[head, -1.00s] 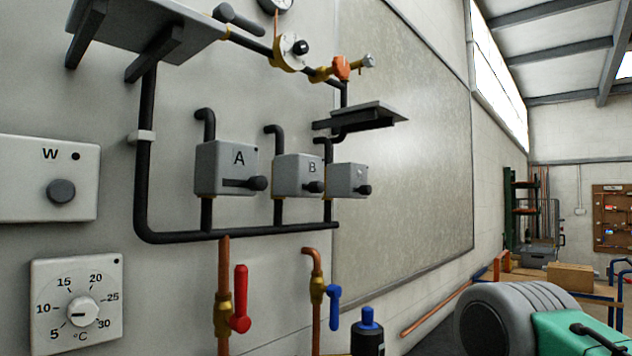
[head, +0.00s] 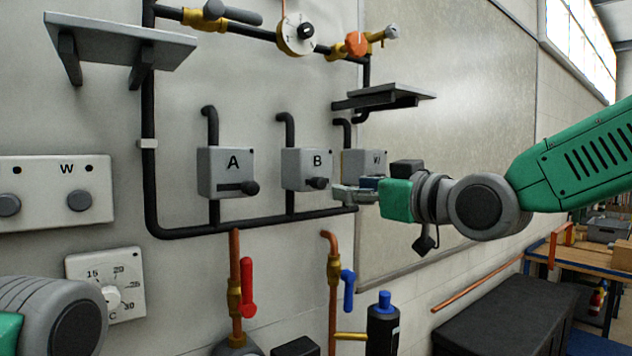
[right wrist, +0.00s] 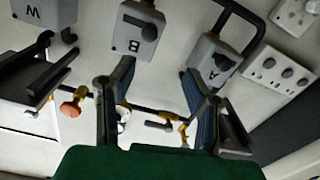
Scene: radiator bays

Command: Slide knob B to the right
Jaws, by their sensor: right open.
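Box B (head: 294,168) is a grey box on the wall, marked with a B. Its dark knob B (head: 318,183) sticks out of the lower front, right of the box's middle. My right gripper (head: 340,193) comes in from the right and is just right of knob B, apart from it as far as I can tell. In the right wrist view, which is upside down, box B (right wrist: 130,43) and knob B (right wrist: 149,33) lie beyond the open, empty fingers (right wrist: 156,72). My left gripper is out of view; only part of my left arm shows.
Box A (head: 225,165) with its knob (head: 250,188) is on the left. Another box (head: 362,160) is partly behind my right gripper. A small shelf (head: 385,97) juts out above it. Red (head: 247,285) and blue (head: 348,290) valve handles are below.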

